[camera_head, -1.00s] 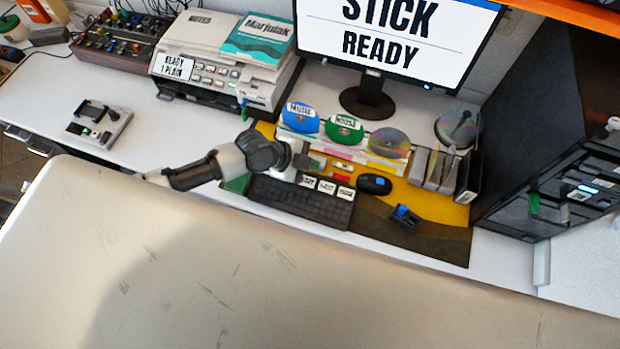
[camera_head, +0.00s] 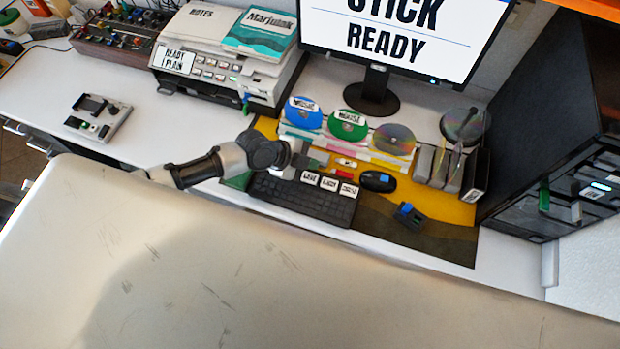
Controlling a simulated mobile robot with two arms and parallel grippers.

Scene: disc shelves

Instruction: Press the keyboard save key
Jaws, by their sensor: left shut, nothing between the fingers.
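The black keyboard (camera_head: 300,198) lies on the desk at the front edge of the yellow mat. Three white labelled keys stand along its upper right edge; the leftmost appears to be the save key (camera_head: 309,178), though its small lettering is hard to read. My left gripper (camera_head: 291,172) is shut and empty, over the keyboard's upper left part, just left of that key. I cannot tell whether it touches anything. The arm and wrist hide part of the keyboard's left end. My right gripper is not in view.
A black mouse (camera_head: 378,181) and a small dark device with a blue top (camera_head: 409,215) are right of the keyboard. Discs (camera_head: 347,125) stand behind it, below the monitor (camera_head: 400,32). A printer (camera_head: 225,75) is at the left. A large pale surface fills the foreground.

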